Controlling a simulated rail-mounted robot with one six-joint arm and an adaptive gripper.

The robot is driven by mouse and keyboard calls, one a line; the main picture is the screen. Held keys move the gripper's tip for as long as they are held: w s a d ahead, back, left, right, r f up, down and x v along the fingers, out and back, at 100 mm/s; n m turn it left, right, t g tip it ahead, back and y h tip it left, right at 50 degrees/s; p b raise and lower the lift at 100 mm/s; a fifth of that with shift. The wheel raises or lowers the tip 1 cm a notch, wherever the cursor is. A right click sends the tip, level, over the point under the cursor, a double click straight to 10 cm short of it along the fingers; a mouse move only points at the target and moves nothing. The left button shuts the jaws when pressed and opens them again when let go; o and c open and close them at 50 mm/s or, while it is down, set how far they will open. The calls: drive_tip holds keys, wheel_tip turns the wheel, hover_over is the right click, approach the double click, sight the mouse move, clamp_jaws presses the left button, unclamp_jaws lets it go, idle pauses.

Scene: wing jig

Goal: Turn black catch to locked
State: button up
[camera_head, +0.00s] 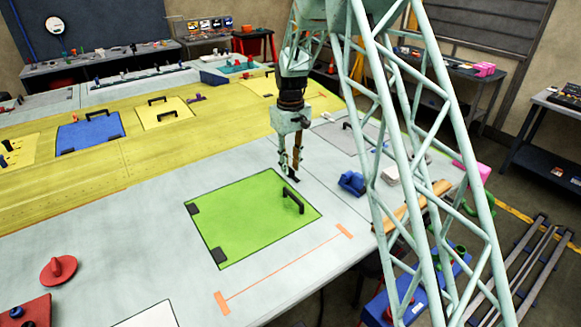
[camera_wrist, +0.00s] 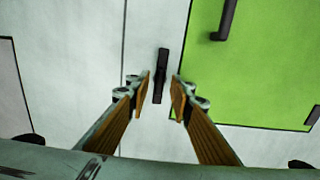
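The black catch (camera_wrist: 161,72) is a narrow dark bar on the pale wing skin, beside the edge of the green panel (camera_wrist: 255,65). In the wrist view it lies roughly along that edge and does not cross onto the panel. My gripper (camera_wrist: 163,90) is open, with one finger on each side of the catch's near end. I cannot tell whether either finger touches it. In the head view my gripper (camera_head: 290,172) points down at the far corner of the green panel (camera_head: 235,222), and the catch shows only as a small dark bit at the fingertips.
The green panel carries a black handle (camera_head: 293,200) close to my gripper and dark hinges on its left side. A blue block (camera_head: 352,183) stands to the right. A red knob (camera_head: 59,269) sits at the front left. The skin around the panel is mostly clear.

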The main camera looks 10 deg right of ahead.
drive_tip(key=shift+f, duration=0.45)
clamp_jaws()
